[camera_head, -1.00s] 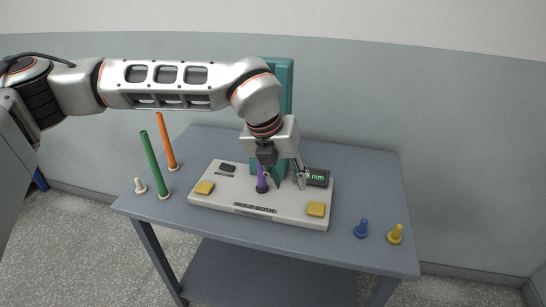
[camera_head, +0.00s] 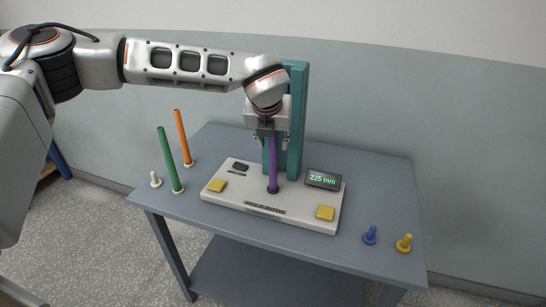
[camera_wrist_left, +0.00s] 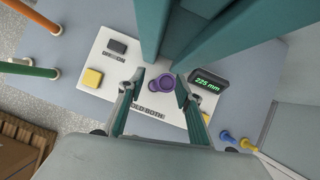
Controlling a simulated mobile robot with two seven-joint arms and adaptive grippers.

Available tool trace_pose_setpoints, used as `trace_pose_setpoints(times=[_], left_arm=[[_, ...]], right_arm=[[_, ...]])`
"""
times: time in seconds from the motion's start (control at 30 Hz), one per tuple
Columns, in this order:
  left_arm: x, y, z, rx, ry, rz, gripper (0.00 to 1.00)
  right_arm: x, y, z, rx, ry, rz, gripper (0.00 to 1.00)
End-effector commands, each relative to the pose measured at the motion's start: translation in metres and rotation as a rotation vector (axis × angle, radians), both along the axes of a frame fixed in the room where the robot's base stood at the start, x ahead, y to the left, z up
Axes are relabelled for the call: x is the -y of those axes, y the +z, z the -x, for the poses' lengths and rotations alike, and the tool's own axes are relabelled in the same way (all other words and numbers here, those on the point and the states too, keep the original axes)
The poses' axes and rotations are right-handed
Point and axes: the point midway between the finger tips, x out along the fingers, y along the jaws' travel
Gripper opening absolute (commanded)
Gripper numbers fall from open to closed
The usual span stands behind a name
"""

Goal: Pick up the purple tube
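The purple tube (camera_head: 272,165) stands upright on a dark seat in the white base, in front of the teal column. In the left wrist view I look down on its round top end (camera_wrist_left: 161,84). My left gripper (camera_head: 271,140) points down at the tube's upper end. Its fingers are apart, one on each side of the tube in the left wrist view (camera_wrist_left: 159,89), with gaps visible. The gripper partly hides the tube's top in the head view. My right gripper is not in view.
The teal column (camera_head: 297,120) rises close behind the tube. The white base (camera_head: 240,200) carries yellow pads and a display (camera_head: 323,179) reading 225 mm. Green (camera_head: 170,160) and orange (camera_head: 184,138) tubes stand left. Blue (camera_head: 370,235) and yellow (camera_head: 404,243) pegs stand right; a cream peg (camera_head: 155,180) stands left.

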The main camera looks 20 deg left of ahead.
Motion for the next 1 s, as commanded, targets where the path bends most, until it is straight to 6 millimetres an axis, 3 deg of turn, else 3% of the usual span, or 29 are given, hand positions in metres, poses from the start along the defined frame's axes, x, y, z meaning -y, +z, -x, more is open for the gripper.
trace_pose_setpoints(times=[0.3,0.33,0.47,1.0], left_arm=[[0.0,-0.007,-0.004,0.0,-0.001,0.0,0.34],[0.0,-0.007,-0.004,0.0,-0.001,0.0,0.32],[0.0,-0.007,-0.003,0.0,-0.001,0.0,0.0],[0.0,0.004,-0.004,0.001,0.001,0.002,0.0]], right_arm=[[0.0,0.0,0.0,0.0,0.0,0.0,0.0],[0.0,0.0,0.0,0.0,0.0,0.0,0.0],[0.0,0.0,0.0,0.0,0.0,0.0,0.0],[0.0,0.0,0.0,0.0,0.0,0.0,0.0]])
